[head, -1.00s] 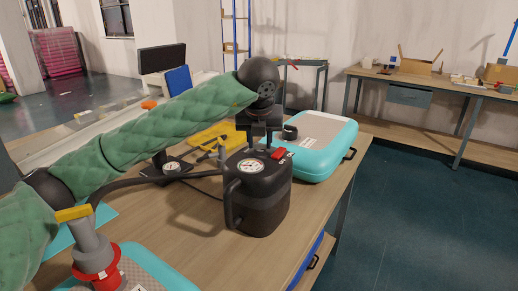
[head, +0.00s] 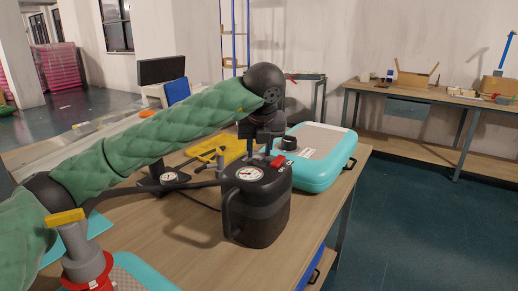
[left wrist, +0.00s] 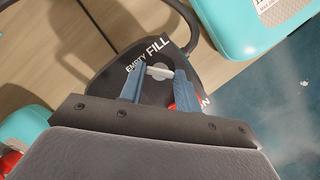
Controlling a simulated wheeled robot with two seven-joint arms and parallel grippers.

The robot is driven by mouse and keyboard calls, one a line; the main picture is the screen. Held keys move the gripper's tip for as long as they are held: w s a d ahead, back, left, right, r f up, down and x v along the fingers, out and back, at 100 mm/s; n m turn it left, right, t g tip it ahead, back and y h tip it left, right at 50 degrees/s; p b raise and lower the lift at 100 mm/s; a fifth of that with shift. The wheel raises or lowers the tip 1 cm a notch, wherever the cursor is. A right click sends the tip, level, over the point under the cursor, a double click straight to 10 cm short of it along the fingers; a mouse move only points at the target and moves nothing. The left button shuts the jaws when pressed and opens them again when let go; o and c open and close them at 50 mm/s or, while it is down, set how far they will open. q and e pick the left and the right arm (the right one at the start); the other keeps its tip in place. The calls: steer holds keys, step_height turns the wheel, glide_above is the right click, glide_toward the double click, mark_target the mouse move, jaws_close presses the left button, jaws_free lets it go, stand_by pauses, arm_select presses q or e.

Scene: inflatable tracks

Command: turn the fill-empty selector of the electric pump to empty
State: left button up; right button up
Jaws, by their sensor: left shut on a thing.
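The electric pump (head: 258,215) is a black box with a side handle, standing upright on the wooden table. A round gauge (head: 249,174) and a red switch (head: 277,161) are on its top. My left gripper (head: 262,154) points down onto the pump's top. In the left wrist view its blue fingers (left wrist: 159,88) are shut on the pale selector (left wrist: 159,72), beside the printed words EMPTY and FILL. The fingers hide part of the selector, so I cannot tell exactly which word it points to. My right gripper is not in view.
A teal inflatable case (head: 325,172) lies behind the pump to the right. A grey valve with a red collar (head: 85,262) is at the lower left. The table front (head: 190,240) is fairly clear.

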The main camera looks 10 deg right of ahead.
arm_select(q)
steer(key=o, duration=1)
steer(key=shift+b+v, duration=0.4)
steer(key=shift+v, duration=3.5)
